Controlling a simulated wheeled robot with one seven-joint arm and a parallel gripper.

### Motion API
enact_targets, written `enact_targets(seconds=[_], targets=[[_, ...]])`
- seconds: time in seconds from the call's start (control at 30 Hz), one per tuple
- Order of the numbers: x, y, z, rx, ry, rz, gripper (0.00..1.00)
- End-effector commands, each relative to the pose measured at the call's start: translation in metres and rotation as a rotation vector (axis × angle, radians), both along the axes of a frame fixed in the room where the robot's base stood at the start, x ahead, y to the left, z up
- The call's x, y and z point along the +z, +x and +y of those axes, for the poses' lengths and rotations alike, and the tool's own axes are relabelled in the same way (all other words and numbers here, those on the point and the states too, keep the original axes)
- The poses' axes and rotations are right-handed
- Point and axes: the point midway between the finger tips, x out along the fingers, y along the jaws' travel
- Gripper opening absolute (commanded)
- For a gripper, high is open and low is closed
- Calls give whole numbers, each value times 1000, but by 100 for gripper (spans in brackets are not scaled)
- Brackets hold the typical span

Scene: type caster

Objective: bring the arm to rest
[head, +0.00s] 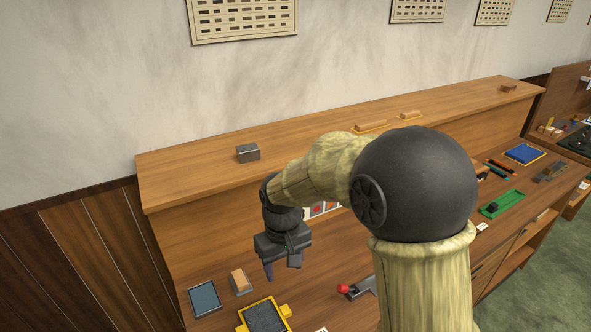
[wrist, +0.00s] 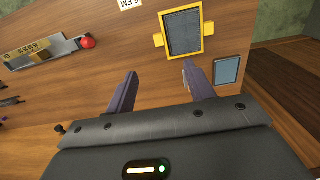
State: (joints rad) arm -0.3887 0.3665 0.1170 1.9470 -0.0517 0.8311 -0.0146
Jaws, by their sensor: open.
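My gripper (wrist: 158,88) is open in the wrist view, its two dark purple fingers spread apart with nothing between them. In the head view my gripper (head: 283,268) hangs from my bent arm, pointing down above the left part of the wooden bench. It is above and apart from the bench top. A yellow-framed dark tray (head: 264,316) lies below and in front of it; it also shows in the wrist view (wrist: 184,33). My upper arm hides the middle of the bench in the head view.
A blue-grey pad (head: 205,299) and an orange-topped block (head: 240,281) lie left of the gripper. A red-knobbed lever (head: 358,288) stands to its right. A grey block (head: 248,153) sits on the raised shelf (head: 185,172). A green tray (head: 502,204) and blue pad (head: 524,153) lie far right.

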Motion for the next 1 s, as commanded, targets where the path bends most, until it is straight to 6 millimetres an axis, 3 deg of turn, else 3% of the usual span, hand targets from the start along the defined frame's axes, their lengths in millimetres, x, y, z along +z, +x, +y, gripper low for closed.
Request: enact_targets(seconds=[0.17,0.37,0.5,0.6,0.73,1.0], targets=[[0,-3,-26,-58,7,-20,54],[-2,-26,-106,-249,31,-97,54],[-6,-58,-160,-408,48,-163,54],[-10,-79,-185,-492,55,-201,54],[-12,-92,-199,-544,59,-225,54],[-13,-93,-200,-547,60,-227,54]])
